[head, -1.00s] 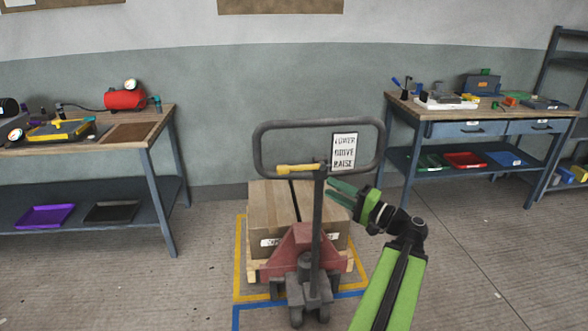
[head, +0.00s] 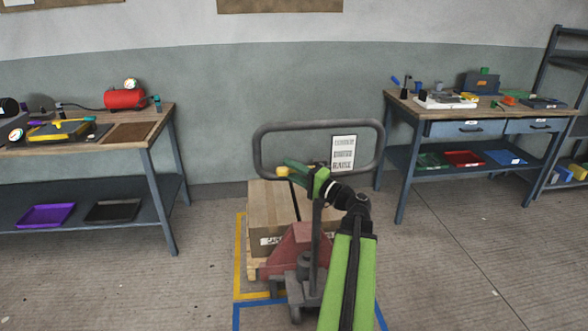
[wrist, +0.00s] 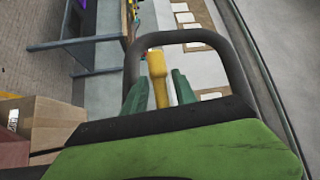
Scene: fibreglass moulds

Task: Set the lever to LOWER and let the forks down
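The yellow lever (head: 283,171) sits on the dark handle (head: 257,150) of the pallet truck. In the head view my gripper (head: 293,167) is at the lever and covers most of it, leaving its left end showing. In the wrist view the lever (wrist: 157,80) stands between my two green fingers (wrist: 160,77), with a gap visible at its right side, so the gripper looks open around it. A label plate (head: 343,152) hangs at the handle's right; RAISE is its lowest line. The red truck body (head: 300,243) is below; the forks are hidden.
A cardboard box (head: 268,205) rests on a wooden pallet (head: 252,268) behind the truck body. Yellow and blue floor lines (head: 238,255) surround it. Workbenches stand left (head: 150,140) and right (head: 415,110), with clear floor between them and the truck.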

